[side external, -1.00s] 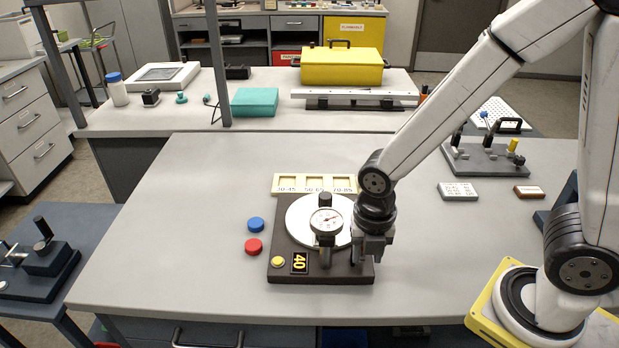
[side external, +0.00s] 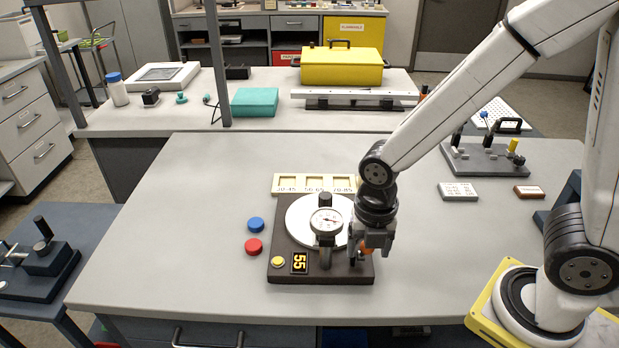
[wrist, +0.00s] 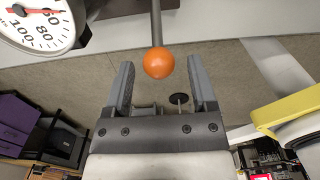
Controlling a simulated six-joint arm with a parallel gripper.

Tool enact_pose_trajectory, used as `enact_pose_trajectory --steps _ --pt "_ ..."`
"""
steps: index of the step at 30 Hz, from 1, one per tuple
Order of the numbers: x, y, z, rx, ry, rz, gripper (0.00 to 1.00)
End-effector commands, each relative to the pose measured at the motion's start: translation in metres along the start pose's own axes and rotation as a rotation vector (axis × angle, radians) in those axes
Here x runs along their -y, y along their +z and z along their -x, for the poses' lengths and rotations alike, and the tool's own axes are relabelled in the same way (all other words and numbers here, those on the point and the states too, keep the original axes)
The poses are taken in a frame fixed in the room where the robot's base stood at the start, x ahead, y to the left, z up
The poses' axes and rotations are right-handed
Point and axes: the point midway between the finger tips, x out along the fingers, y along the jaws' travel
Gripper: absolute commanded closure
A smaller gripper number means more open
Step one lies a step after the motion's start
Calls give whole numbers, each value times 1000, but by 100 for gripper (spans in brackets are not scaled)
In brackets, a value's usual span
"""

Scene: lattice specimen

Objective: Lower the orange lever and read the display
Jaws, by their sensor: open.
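The dark test fixture (side external: 340,277) stands near the front of the bench. It carries a round white plate (side external: 298,217), a dial gauge (side external: 326,221), and a small display (side external: 299,263) showing a yellow 55, turned sideways. My gripper (side external: 374,251) is over the fixture's right side. A bit of the orange lever (side external: 366,251) shows beside the fingers; the rest is hidden. In the wrist view, the lever's orange ball (wrist: 159,63) on a grey rod lies between the spread fingertips, with gaps on both sides. The fingers are open and not gripping it.
A yellow button (side external: 278,262) sits left of the display. Blue (side external: 256,224) and red (side external: 253,246) discs lie left of the fixture. A pale three-slot tray (side external: 315,184) with number ranges is behind it. The bench's left side is clear.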

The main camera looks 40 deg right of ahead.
Motion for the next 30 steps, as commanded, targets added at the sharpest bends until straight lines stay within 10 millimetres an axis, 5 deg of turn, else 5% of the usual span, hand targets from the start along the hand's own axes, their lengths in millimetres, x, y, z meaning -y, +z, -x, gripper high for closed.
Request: enact_pose_trajectory --steps 13,30 --pt "0 0 36 1 2 0 26" --pt "0 0 39 0 0 0 26"
